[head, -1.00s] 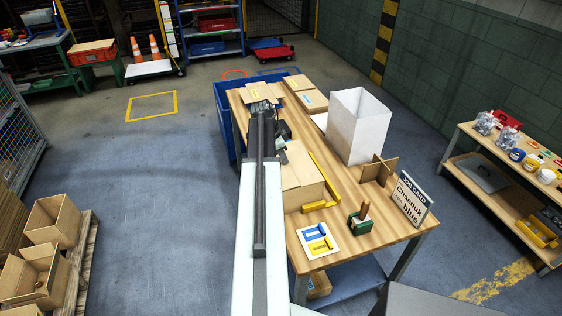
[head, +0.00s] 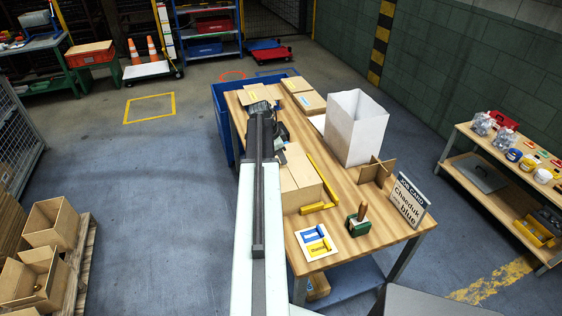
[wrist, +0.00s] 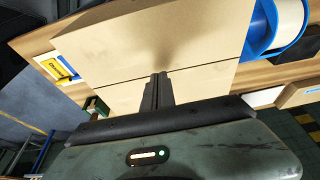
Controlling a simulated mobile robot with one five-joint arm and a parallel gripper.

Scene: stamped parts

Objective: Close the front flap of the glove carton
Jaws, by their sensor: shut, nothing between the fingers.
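The glove carton (head: 305,188) is a plain brown box on the wooden workbench, partly hidden behind my arm in the head view. In the wrist view the carton (wrist: 150,48) fills the upper middle, with a thin line between two cardboard panels. Which panel is the front flap, and its angle, I cannot tell. My gripper (wrist: 157,80) is shut and empty, its fingertips at the line between the panels. I cannot tell whether they touch. In the head view my arm hides most of the gripper.
A white bin (head: 356,128), a cardboard divider (head: 377,171), a job card (head: 408,200) and a green-based stamp (head: 357,220) stand on the workbench (head: 345,245). A yellow bar (head: 322,178) lies beside the carton. A tape roll (wrist: 284,25) shows beyond the carton in the wrist view.

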